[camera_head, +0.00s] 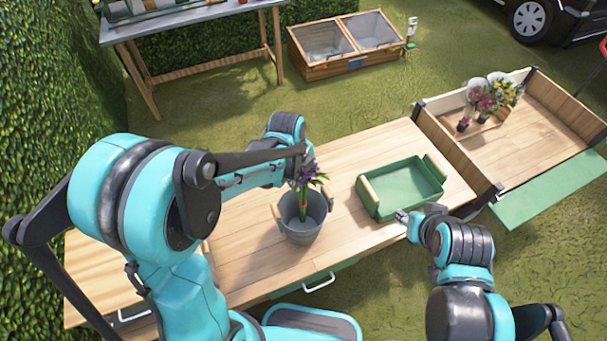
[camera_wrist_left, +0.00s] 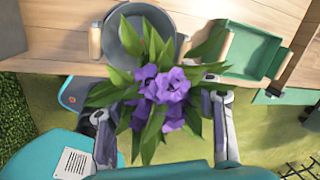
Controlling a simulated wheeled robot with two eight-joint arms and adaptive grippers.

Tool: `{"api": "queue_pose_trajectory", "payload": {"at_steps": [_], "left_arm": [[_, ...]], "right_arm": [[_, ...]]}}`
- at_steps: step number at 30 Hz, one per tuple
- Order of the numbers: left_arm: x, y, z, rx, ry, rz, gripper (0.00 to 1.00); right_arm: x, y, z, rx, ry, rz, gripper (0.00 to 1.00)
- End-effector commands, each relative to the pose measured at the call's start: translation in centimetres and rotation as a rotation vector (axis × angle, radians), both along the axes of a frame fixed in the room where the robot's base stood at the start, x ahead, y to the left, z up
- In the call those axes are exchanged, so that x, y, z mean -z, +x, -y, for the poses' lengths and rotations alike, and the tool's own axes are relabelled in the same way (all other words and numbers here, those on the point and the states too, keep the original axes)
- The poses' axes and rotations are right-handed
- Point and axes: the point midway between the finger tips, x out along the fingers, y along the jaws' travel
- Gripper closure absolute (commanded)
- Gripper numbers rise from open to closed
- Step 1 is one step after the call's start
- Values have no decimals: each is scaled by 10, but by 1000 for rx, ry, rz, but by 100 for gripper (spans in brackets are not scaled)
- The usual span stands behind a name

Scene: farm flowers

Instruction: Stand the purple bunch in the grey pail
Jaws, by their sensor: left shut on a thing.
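The purple bunch (camera_head: 311,173), purple flowers with green leaves and a reddish band on its stems, is upright in my left gripper (camera_head: 304,160). The gripper is shut on it; its two fingers flank the bunch in the left wrist view, where the flowers (camera_wrist_left: 165,88) face the camera. The grey pail (camera_head: 302,232), with wooden grips on its sides, stands on the wooden bench. The stems overlap the pail's mouth in the head view; I cannot tell how deep their ends are. My right gripper (camera_head: 403,216) is by the green tray's near edge; its jaws are unclear.
A green tray (camera_head: 378,210) with wooden handles lies right of the pail on the bench (camera_head: 350,245). A wooden cart bed (camera_head: 540,128) at the right holds other bunches (camera_head: 487,100). A cold frame (camera_head: 345,60) and grey table (camera_head: 180,22) stand behind.

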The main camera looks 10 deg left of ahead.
Motion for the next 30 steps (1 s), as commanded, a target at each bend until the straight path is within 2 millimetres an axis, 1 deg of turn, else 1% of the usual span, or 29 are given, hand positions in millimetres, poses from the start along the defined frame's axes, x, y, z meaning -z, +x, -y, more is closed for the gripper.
{"api": "queue_pose_trajectory", "payload": {"at_steps": [1, 18, 24, 30], "left_arm": [[8, 0, 0, 0, 0, 0, 100], [54, 0, 0, 0, 0, 0, 100], [62, 0, 0, 0, 0, 0, 100], [63, 0, 0, 0, 0, 0, 100]], "right_arm": [[7, 0, 0, 0, 0, 0, 62], [47, 0, 0, 0, 0, 0, 62], [53, 0, 0, 0, 0, 0, 62], [55, 0, 0, 0, 0, 0, 62]]}}
